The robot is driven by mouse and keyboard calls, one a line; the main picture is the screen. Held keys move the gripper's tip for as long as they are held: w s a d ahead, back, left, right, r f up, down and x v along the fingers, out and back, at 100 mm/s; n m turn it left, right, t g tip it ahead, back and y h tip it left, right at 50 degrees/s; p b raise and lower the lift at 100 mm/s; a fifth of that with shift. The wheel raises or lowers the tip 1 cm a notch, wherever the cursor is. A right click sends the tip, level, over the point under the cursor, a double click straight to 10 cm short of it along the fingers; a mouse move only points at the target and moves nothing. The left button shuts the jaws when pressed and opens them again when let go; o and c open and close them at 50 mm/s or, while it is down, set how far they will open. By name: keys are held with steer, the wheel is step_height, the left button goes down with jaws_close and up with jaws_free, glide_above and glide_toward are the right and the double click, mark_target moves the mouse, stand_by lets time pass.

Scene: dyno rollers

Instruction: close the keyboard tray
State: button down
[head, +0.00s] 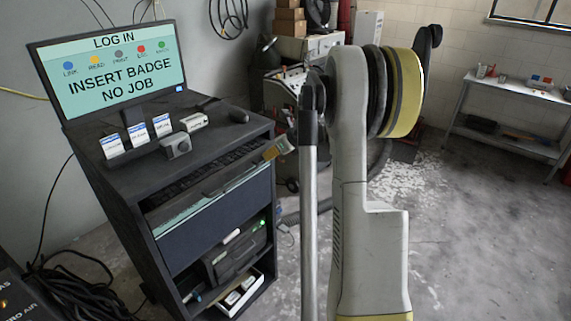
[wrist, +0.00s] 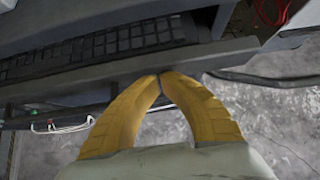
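The keyboard tray (head: 222,182) is a dark tray under the top of the black cabinet, with a black keyboard (head: 190,180) on it. It stands out from the cabinet front by some amount; the top hides its rear part. In the wrist view the tray's front lip (wrist: 90,84) runs across the picture, with the keyboard (wrist: 105,42) behind it. My gripper (wrist: 160,76) has two yellow fingers whose tips meet at the lip, with nothing seen between them. In the head view my gripper (head: 272,152) is at the right end of the tray's front; contact is not clear.
On the cabinet top are a monitor (head: 115,68), white-labelled cards (head: 138,134) and small grey devices. Below the tray are a blue drawer front (head: 215,217) and open shelves with equipment. A metal bench (head: 510,95) stands far right. The floor at right is clear.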

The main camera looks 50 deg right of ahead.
mark_target(265, 148)
steer(key=shift+w+a, duration=0.15)
steer(key=shift+w, duration=1.95)
